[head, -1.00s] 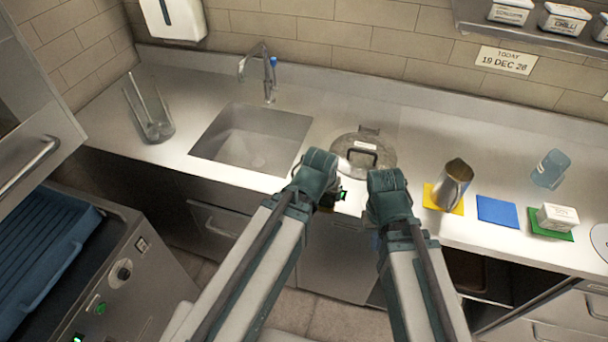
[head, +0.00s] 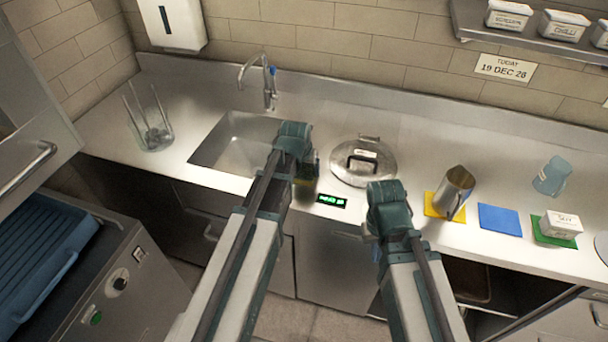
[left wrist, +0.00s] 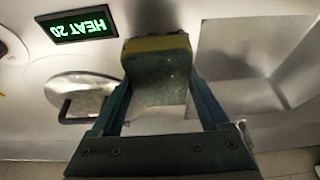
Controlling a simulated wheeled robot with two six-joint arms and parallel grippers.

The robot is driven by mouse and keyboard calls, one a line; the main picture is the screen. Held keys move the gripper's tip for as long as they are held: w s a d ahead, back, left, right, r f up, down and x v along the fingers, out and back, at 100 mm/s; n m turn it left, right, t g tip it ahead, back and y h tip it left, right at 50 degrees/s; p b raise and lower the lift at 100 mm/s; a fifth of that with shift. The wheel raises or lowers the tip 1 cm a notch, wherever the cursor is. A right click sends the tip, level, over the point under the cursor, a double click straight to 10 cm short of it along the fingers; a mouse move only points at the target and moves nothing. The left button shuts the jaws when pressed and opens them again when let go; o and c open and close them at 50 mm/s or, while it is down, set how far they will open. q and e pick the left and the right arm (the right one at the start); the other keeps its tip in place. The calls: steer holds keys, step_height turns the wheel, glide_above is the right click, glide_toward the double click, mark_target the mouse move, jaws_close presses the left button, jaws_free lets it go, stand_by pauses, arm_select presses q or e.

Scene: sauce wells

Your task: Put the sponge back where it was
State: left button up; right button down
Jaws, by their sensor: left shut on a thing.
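My left gripper (head: 303,178) is over the counter strip between the sink (head: 228,150) and the round metal lid. In the left wrist view (left wrist: 160,95) its two fingers are shut on the sponge (left wrist: 158,75), a dark green block with a yellow layer along its far edge.
A green-lit display (head: 331,200) reading HEAT 20 sits beside the left gripper. The lidded well (head: 362,162) is behind it. A clear container (head: 150,125) stands left.

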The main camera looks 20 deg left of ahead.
mark_target(304, 174)
arm_select(q)
steer(key=shift+w+a, duration=0.15)
steer(key=shift+w, duration=0.1)
steer(key=shift+w+a+f, duration=0.1)
steer(key=shift+w+a, duration=0.2)
steer(key=shift+w, duration=0.2)
steer(key=f+b, duration=0.1)
steer(key=b, duration=0.1)
steer(key=f+b, duration=0.1)
steer(key=f, duration=0.1)
steer(key=shift+s+d+f+b, duration=0.1)
steer(key=shift+s+f+b, duration=0.15)
steer(key=shift+b, duration=0.1)
steer(key=shift+f, duration=0.15)
steer(key=o, duration=1)
steer(key=shift+o, duration=0.2)
